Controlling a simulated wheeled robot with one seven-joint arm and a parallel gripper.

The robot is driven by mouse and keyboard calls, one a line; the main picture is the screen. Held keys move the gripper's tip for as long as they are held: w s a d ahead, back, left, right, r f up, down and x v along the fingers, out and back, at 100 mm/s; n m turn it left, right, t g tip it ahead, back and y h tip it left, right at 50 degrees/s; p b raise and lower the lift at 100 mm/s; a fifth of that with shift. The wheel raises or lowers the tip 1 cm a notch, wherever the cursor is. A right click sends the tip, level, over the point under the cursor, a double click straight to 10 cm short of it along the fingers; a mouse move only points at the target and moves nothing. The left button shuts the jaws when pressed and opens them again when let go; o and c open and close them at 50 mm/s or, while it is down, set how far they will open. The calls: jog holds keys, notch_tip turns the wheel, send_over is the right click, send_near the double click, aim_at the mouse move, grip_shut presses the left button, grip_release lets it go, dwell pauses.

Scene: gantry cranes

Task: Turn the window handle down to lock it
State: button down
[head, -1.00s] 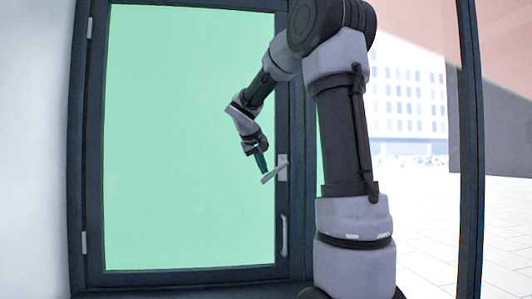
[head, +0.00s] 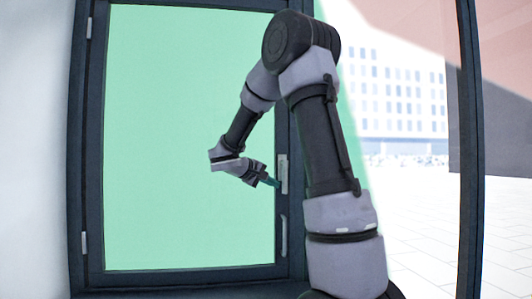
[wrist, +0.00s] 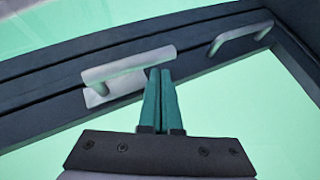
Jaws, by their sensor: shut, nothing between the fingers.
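The window handle (head: 284,172) is a light grey lever on a plate, on the dark right-hand frame of the green-paned window (head: 190,140). In the wrist view, the handle (wrist: 128,66) runs nearly along the frame, its free end toward the lower pull grip, so it points down. My gripper (head: 277,184) is at the handle's left side in the head view. In the wrist view my gripper (wrist: 160,76) has its two teal fingers together and empty, tips beside the lever's free end. I cannot tell whether they touch it.
A fixed grey pull grip (head: 284,236) sits lower on the same frame, and it shows in the wrist view (wrist: 240,36). Hinges (head: 84,242) are on the window's left side. A dark post (head: 470,150) stands at the right.

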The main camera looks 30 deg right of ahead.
jog(key=shift+s+d+f, duration=0.15)
jog(key=shift+d+f, duration=0.05)
jog(key=shift+d, duration=0.15)
dwell(0.4)
